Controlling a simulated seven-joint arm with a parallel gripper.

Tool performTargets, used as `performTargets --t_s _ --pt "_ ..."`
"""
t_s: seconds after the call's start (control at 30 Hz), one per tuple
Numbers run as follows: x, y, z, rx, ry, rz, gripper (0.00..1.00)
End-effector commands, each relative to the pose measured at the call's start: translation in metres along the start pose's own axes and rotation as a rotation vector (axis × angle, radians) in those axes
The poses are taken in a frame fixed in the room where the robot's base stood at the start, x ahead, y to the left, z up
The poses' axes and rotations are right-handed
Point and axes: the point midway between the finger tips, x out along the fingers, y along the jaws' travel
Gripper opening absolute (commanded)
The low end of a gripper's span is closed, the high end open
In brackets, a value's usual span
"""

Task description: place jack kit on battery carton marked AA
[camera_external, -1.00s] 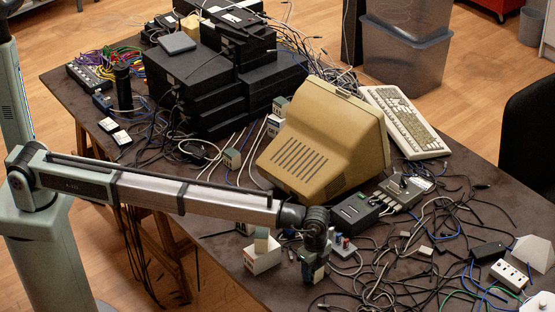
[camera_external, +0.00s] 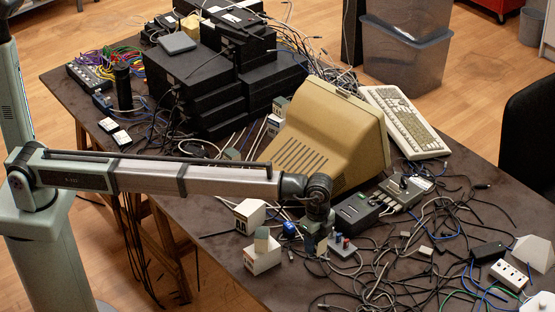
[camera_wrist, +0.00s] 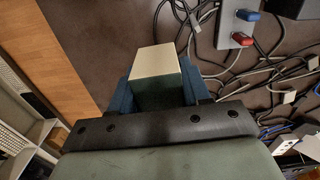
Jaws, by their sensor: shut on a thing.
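My gripper (camera_external: 315,246) points down in front of the beige monitor. It is shut on a small box with a cream top and dark green side, seen between the blue fingers in the wrist view (camera_wrist: 158,68); I take it to be the jack kit. In the external view the fingers mostly hide it. Two white cartons with dark lettering stand left of my gripper: a rear one (camera_external: 251,210) with a bare top, and a front one (camera_external: 262,261) with a small greenish, cream-topped box (camera_external: 262,240) on it.
The beige monitor (camera_external: 325,135) stands behind my gripper. A grey box with red and blue plugs (camera_external: 343,246) is close on the right, also in the wrist view (camera_wrist: 236,24). A small blue thing (camera_external: 290,229) lies beside the cartons. Tangled cables cover the right side.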

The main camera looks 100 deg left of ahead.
Motion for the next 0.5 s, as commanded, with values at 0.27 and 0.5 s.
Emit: performTargets --t_s 0.27,0.5 --pt "-0.042 -0.067 0.075 -0.106 0.001 -0.001 0.13" --pt "-0.078 -0.078 0.175 -0.189 0.002 -0.002 0.13"
